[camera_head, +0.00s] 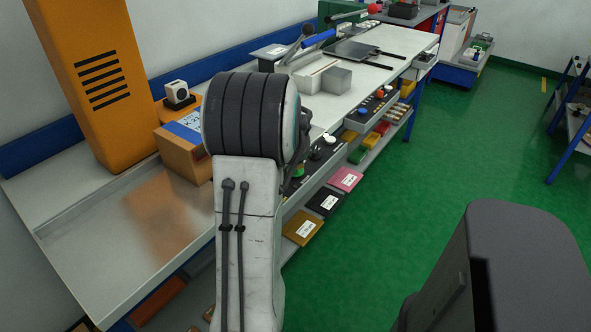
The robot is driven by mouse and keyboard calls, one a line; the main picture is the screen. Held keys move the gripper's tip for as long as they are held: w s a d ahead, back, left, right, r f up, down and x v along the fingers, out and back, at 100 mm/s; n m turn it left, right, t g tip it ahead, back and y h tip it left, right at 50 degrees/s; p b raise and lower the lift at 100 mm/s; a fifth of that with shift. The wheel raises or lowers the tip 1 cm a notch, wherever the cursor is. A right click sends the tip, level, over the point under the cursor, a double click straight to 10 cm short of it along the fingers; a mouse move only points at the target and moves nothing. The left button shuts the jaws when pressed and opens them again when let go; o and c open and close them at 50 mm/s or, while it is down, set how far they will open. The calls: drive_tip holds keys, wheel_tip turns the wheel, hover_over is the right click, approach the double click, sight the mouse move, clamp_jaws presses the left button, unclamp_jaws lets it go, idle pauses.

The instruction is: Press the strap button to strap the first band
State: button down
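A dark control panel (297,188) runs along the bench's front edge, partly hidden behind my arm. It carries a pale button (330,140) and a dark knob (315,154). No label is legible, so I cannot tell which one is the strap button. I make out no band. My arm's white link and ribbed black joint fill the middle of the view. My gripper does not show; it may be hidden behind the arm.
A tall orange machine (95,70) stands at the back left of the metal bench (90,262). Labelled bins (346,179) line the lower shelf. Green floor (400,200) is clear at right.

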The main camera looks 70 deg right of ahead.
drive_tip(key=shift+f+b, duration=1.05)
drive_tip(key=shift+b, duration=0.05)
idle(1.2)
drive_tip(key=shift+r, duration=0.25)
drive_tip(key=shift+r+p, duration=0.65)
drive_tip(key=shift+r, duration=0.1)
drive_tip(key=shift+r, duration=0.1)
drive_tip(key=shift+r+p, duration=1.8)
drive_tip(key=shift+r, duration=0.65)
